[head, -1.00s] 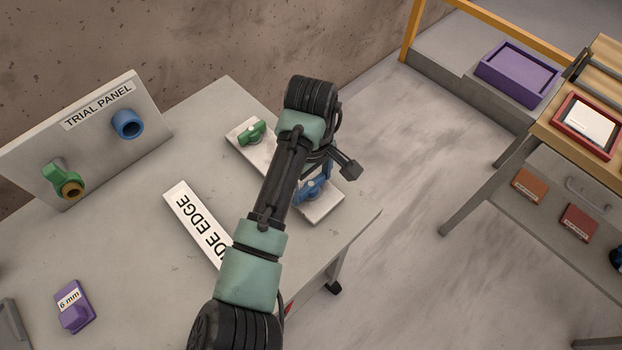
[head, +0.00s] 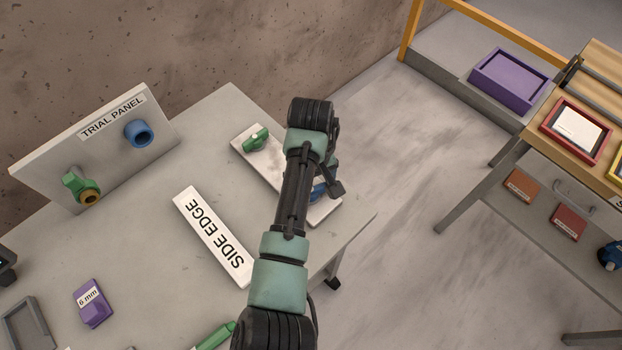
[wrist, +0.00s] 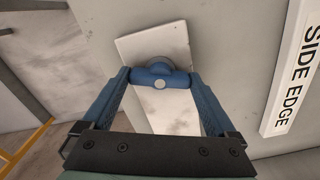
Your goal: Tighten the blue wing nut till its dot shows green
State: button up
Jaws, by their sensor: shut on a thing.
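The blue wing nut (wrist: 160,73) sits on a pale plate (wrist: 178,112) in the wrist view, with a pale grey dot on it; I see no green on the dot. My gripper (wrist: 158,78) is shut on the wing nut, one finger at each end of its wings. In the head view, the blue wing nut (head: 319,193) is mostly hidden behind my arm. A green wing nut (head: 257,139) stands at the other end of the same plate (head: 262,160).
A SIDE EDGE strip (head: 213,237) lies left of the plate. The trial panel (head: 95,150) stands at the back left with a green part and a blue socket. A purple 6 mm block (head: 93,304) is at front left. The slab's right edge is close to the plate.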

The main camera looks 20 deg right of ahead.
jog(key=shift+m+p, duration=0.95)
jog(key=shift+m, duration=1.25)
jog(key=o, duration=1)
jog(key=shift+r, duration=0.1)
notch_tip(320, 180, up, 13)
jog(key=p, duration=0.1)
